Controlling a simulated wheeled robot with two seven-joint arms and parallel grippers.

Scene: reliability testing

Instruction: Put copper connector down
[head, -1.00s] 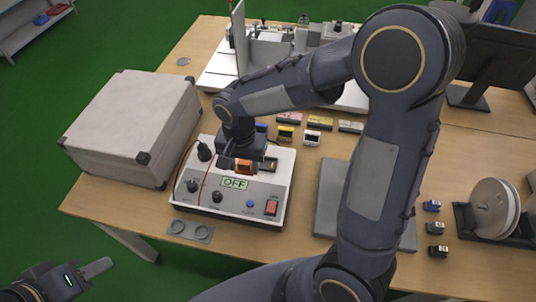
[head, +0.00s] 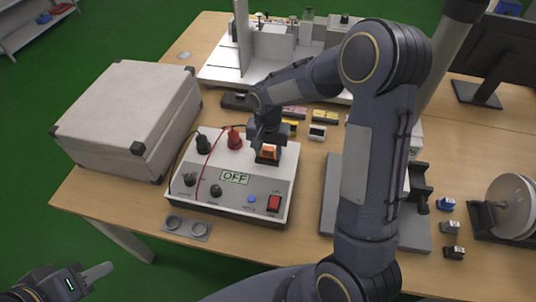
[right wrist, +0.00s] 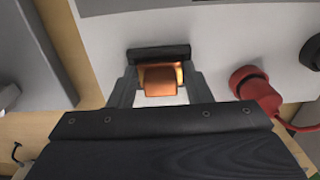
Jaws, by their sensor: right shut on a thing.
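The copper connector (head: 268,151) is at the upper right of the white test box (head: 235,205), whose display reads OFF. My right gripper (right wrist: 160,84) is shut on the connector (right wrist: 160,82), with one finger on each side of it. In the right wrist view, the connector is in front of a dark holder (right wrist: 158,53) on the box's top. I cannot tell whether it touches the holder. My left gripper (head: 93,275) is at the bottom left, away from the table; whether it is open or shut is unclear.
A red plug (head: 235,138) and a black plug (head: 203,144) stand on the box near my right gripper, with wires. A large grey case (head: 125,115) is at the left. Several small connectors lie behind the box and at the right. My right arm hides part of the grey plate (head: 328,205).

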